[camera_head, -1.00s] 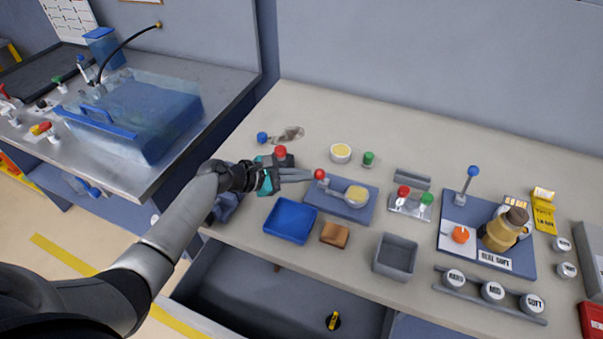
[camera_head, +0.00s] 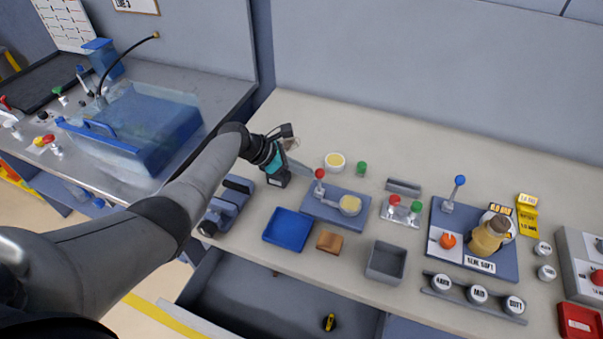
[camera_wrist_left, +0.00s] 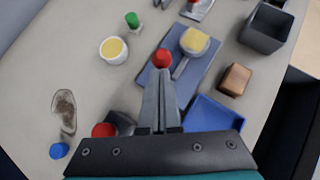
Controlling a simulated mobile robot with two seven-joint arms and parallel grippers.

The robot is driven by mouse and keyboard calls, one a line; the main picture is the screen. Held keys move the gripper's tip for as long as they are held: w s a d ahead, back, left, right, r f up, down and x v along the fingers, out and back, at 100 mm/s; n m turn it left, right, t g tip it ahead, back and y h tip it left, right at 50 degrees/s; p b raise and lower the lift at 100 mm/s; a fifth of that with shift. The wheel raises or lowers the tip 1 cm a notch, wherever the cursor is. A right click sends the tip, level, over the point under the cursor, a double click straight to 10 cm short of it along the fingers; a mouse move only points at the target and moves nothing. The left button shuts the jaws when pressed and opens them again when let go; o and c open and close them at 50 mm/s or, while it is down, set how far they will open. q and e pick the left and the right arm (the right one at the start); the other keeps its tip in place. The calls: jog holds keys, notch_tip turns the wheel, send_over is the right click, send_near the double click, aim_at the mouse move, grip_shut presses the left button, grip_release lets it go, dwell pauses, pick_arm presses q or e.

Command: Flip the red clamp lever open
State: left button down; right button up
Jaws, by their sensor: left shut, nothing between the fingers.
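A red ball knob (camera_head: 320,173) stands at the left end of a blue-grey plate (camera_head: 322,212). On the same plate a grey bar leads to a round yellow-topped piece (camera_head: 350,205). My left gripper (camera_head: 311,177) is shut and empty, reaching in from the left with its fingertips right beside the knob. In the left wrist view the knob (camera_wrist_left: 161,57) appears just beyond the shut fingertips (camera_wrist_left: 160,80); I cannot tell whether they touch. The fingers hide part of the plate's near end. My right gripper is not in view.
A blue tray (camera_head: 288,229), a brown block (camera_head: 329,242) and a grey bin (camera_head: 386,262) lie in front. A yellow-topped cup (camera_head: 334,162) and a green knob (camera_head: 361,169) stand behind. Another red knob (camera_wrist_left: 103,130) lies close to my gripper's left side.

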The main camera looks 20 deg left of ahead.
pick_arm(q)
jog(key=shift+w+d+r+n+g+b, duration=0.1)
jog(key=shift+w+n+g+b, duration=0.35)
jog(key=shift+w, duration=0.9)
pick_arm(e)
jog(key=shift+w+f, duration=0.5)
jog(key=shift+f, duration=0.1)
pick_arm(q)
jog(key=shift+s+r+g, duration=0.1)
jog(key=shift+r+g, duration=0.05)
jog(key=shift+g, duration=0.1)
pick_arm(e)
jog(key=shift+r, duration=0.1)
pick_arm(q)
jog(key=shift+r+p, duration=0.7)
jog(key=shift+p, duration=0.15)
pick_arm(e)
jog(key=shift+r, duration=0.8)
